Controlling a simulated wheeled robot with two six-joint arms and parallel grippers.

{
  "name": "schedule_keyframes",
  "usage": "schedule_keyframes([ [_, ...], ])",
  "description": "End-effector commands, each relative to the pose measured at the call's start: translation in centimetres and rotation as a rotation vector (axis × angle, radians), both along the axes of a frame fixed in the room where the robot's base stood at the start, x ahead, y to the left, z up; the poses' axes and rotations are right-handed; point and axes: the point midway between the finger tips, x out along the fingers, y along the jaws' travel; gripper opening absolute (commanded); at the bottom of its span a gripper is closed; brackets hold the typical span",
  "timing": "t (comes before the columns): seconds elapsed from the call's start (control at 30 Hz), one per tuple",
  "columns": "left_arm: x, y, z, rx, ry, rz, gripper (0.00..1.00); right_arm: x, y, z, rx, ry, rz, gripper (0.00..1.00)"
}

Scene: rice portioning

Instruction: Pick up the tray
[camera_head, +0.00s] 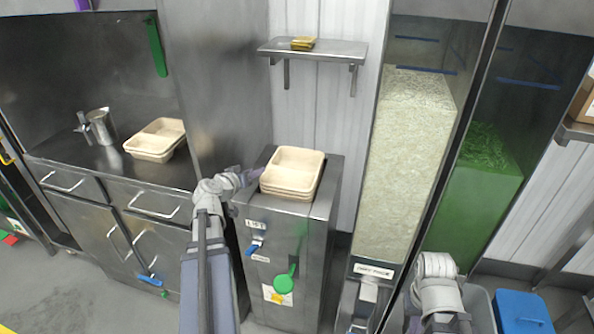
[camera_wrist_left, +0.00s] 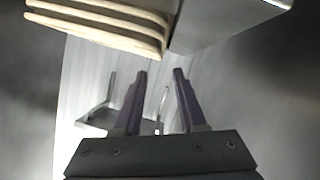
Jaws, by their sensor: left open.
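A short stack of beige trays (camera_head: 293,170) sits on top of a steel cabinet (camera_head: 325,190) in the middle of the head view. The stack's layered rims (camera_wrist_left: 100,22) also show at the upper left of the left wrist view. My left gripper (camera_head: 256,174) is at the left side of this stack, close to its rims. In the wrist view its two purple fingers (camera_wrist_left: 160,73) are apart with nothing between them. Whether a finger touches a tray cannot be told. My right arm shows at the lower right of the head view, but its gripper does not.
Another stack of beige trays (camera_head: 152,148) and a metal pitcher (camera_head: 101,126) stand on the left counter (camera_head: 85,165). A wall shelf (camera_head: 315,49) hangs above the cabinet. A tall clear bin of rice (camera_head: 405,160) stands to the right. A blue bin (camera_head: 522,313) is at lower right.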

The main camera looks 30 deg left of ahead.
Motion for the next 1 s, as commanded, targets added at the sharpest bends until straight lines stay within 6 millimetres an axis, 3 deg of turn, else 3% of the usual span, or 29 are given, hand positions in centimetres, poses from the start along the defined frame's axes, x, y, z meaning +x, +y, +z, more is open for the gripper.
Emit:
schedule_keyframes([
  [0.33,2.4,0.3,-1.0,0.000,0.000,-0.002,0.40,0.0,0.0,-1.0,0.000,0.000,0.000,0.00],
  [0.57,3.0,0.3,-1.2,-0.001,0.001,-0.001,0.40,0.0,0.0,-1.2,0.000,0.000,0.000,0.00],
  [0.87,6.8,0.8,-2.7,-0.001,0.000,-0.002,0.40,0.0,0.0,-2.7,0.000,0.000,0.000,0.00],
  [1.0,7.4,0.8,-2.8,0.000,0.001,0.000,0.40,0.0,0.0,-2.7,0.000,0.000,0.000,0.00],
])
